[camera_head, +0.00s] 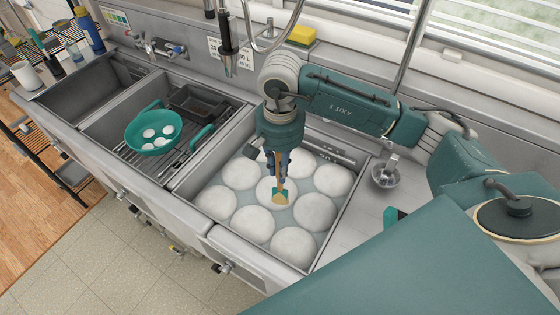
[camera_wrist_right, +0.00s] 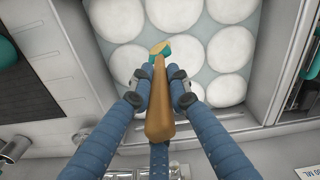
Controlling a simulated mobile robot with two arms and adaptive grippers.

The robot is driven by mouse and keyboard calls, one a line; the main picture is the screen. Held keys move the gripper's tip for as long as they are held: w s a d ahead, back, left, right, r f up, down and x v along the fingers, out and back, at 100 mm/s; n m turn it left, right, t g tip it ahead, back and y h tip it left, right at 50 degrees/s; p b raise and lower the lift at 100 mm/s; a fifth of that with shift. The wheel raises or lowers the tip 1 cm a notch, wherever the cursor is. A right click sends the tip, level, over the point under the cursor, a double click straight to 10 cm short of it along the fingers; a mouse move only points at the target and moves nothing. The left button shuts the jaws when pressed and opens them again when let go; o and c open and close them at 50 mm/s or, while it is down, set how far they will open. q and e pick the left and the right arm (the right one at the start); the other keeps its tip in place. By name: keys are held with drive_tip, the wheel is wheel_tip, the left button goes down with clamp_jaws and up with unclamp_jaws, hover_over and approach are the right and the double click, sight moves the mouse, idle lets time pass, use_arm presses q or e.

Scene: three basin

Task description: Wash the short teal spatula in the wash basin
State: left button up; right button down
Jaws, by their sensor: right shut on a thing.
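The spatula has a tan handle (camera_wrist_right: 159,105) and a short teal head (camera_head: 280,196). My right gripper (camera_head: 278,168) is shut on the handle and points down over the right-hand basin (camera_head: 183,190). The teal head hangs below the fingers, over the basin's middle. In the wrist view the handle runs between the blue fingers of the right gripper (camera_wrist_right: 161,88), with the head partly hidden beyond it. Several white round patches (camera_head: 292,246) cover the pale water in this basin. I cannot tell whether the head touches the water. My left gripper is not in view.
The middle basin holds a teal colander (camera_head: 153,145) with small white items and a dark tray (camera_head: 197,101) on a rack. A metal cup (camera_head: 386,175) stands on the right counter. A yellow sponge (camera_head: 302,34) sits on the back ledge. A faucet hose hangs behind.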

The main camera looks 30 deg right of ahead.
sight(277, 193)
wheel_tip(277, 193, down, 12)
drive_tip(key=b, duration=0.5)
drive_tip(key=shift+w, duration=0.1)
drive_tip(key=shift+w+a+b, duration=0.2)
drive_tip(key=shift+w+b, duration=0.1)
drive_tip(key=shift+b, duration=0.05)
drive_tip(key=w+a, duration=0.1)
drive_tip(key=w+b, duration=0.1)
drive_tip(key=w, duration=0.1)
drive_tip(key=w+a+b, duration=0.1)
drive_tip(key=shift+w+a+r, duration=0.1)
drive_tip(key=shift+w+a, duration=0.1)
drive_tip(key=shift+a, duration=0.15)
